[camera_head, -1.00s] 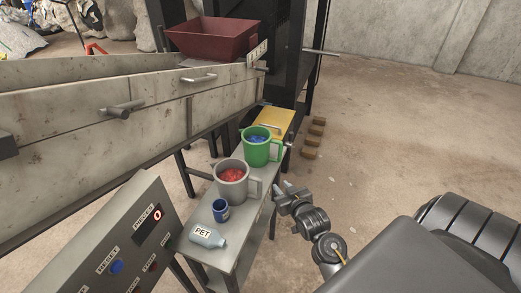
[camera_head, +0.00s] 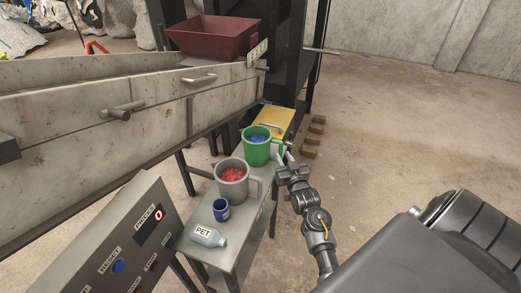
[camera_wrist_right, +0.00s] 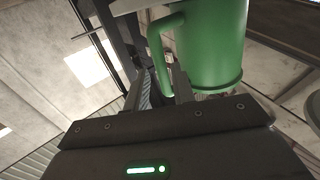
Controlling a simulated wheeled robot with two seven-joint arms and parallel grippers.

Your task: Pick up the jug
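A green jug (camera_head: 257,152) holding blue pieces stands upright on the narrow grey table. A grey jug (camera_head: 232,187) holding red pieces stands nearer on the same table. My right gripper (camera_head: 286,159) is at the right side of the green jug, by its handle. In the right wrist view the green jug (camera_wrist_right: 212,45) fills the upper right. Its handle (camera_wrist_right: 156,48) reaches down between the two spread fingers of my right gripper (camera_wrist_right: 160,88). I cannot tell whether a finger touches the handle. My left gripper is not in view.
The grey table (camera_head: 228,258) also bears a blue cup (camera_head: 221,210) and a bottle labelled PET (camera_head: 208,236). A yellow box (camera_head: 275,119) sits behind the green jug. The trommel housing (camera_head: 90,120) borders the left; open floor lies right.

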